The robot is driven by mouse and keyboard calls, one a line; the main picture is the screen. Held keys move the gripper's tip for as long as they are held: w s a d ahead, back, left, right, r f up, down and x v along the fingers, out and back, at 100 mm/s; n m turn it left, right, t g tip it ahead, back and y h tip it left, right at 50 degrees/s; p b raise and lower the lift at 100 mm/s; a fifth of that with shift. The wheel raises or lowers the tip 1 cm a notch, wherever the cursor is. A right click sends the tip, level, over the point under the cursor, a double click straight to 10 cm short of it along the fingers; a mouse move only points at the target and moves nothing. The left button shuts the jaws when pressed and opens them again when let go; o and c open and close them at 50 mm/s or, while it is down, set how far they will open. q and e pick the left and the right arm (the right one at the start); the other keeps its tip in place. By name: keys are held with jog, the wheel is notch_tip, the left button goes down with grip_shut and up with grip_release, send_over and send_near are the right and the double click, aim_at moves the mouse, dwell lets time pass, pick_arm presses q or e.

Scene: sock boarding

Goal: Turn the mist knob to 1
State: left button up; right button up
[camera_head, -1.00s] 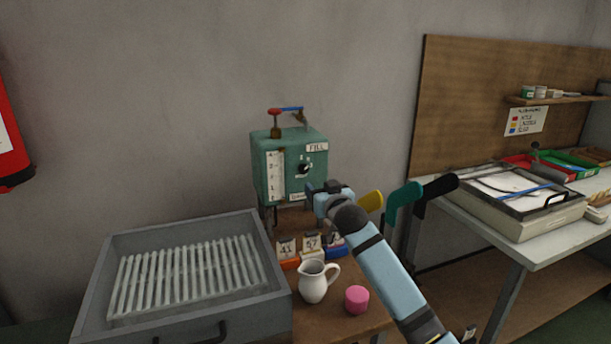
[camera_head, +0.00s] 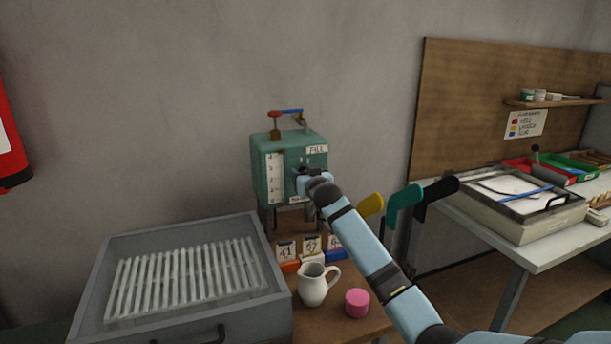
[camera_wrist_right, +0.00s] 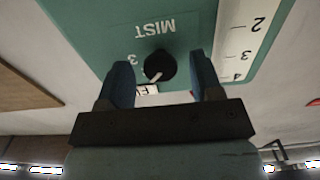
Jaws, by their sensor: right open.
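The mist knob (camera_wrist_right: 160,66) is black and round with a white pointer line, on a teal box (camera_head: 268,160). The upside-down word MIST is printed beside it in the right wrist view. The pointer slants to the lower left there, below a printed 3; I cannot tell its exact setting. My right gripper (camera_wrist_right: 161,78) is open, with one blue finger on each side of the knob and visible gaps to it. In the head view the right gripper (camera_head: 305,176) is at the box front and hides the knob. My left gripper is not in view.
A red and blue valve handle (camera_head: 285,112) tops the box. A white jug (camera_head: 313,288), a pink cylinder (camera_head: 357,302) and numbered tags (camera_head: 310,243) stand below on the wooden table. A grey slatted tray (camera_head: 105,285) is at left. Coloured paddles (camera_head: 404,205) stand at right.

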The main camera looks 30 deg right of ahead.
jog(key=c, duration=0.9)
pick_arm(q)
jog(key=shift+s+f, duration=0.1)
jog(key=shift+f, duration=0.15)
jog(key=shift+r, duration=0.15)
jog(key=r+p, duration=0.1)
jog(key=p, duration=0.2)
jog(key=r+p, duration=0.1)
jog(key=p, duration=0.3)
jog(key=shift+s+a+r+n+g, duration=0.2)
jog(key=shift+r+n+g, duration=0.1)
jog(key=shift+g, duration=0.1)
pick_arm(e)
jog(key=n, duration=0.9)
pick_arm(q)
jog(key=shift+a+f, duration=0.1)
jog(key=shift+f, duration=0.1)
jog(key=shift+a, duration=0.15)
